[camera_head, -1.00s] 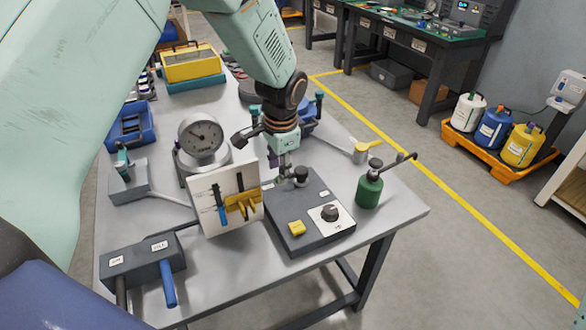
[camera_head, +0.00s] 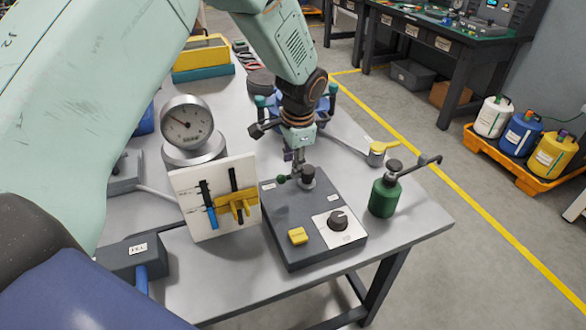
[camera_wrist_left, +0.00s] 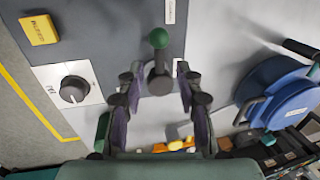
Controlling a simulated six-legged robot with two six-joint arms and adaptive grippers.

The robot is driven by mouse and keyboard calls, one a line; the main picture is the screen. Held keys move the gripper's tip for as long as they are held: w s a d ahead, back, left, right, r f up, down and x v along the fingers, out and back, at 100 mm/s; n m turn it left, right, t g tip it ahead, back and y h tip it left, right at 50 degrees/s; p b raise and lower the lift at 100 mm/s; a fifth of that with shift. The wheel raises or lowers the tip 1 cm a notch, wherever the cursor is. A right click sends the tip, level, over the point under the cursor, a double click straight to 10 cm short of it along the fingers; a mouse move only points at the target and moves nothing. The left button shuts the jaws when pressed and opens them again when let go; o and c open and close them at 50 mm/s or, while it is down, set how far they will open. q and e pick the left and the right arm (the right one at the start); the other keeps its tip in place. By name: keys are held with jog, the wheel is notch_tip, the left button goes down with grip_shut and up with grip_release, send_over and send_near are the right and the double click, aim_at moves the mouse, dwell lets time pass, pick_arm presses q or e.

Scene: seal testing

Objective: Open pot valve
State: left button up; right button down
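A small dark valve (camera_head: 308,174) with a green ball-tipped lever (camera_head: 282,179) stands at the back edge of a dark grey control box (camera_head: 290,215). My left gripper (camera_head: 299,160) points down just above and behind it. In the left wrist view the valve (camera_wrist_left: 158,82) and its green ball (camera_wrist_left: 158,38) show between the spread fingertips of my left gripper (camera_wrist_left: 160,72). The fingers are open, one on each side of the valve, with gaps visible. Whether they are level with it cannot be told. My right gripper is not in view.
A green bottle (camera_head: 384,195) stands to the right, a white board (camera_head: 190,215) and round gauge (camera_head: 187,122) to the left. A blue pot-like object (camera_wrist_left: 285,93) lies behind the valve.

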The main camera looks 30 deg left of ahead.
pick_arm(q)
jog(key=f, duration=0.2)
jog(key=shift+w+a+f, duration=0.15)
jog(key=shift+w+f, duration=0.15)
jog(key=shift+f, duration=0.05)
jog(key=shift+w+d+f, duration=0.1)
jog(key=shift+d+f, duration=0.2)
jog(key=shift+f, duration=0.05)
jog(key=shift+a, duration=0.35)
jog(key=shift+f, duration=0.1)
jog(key=c, duration=0.3)
jog(key=shift+d, duration=0.25)
jog(key=c, duration=0.3)
jog(key=shift+a, duration=0.15)
grip_shut()
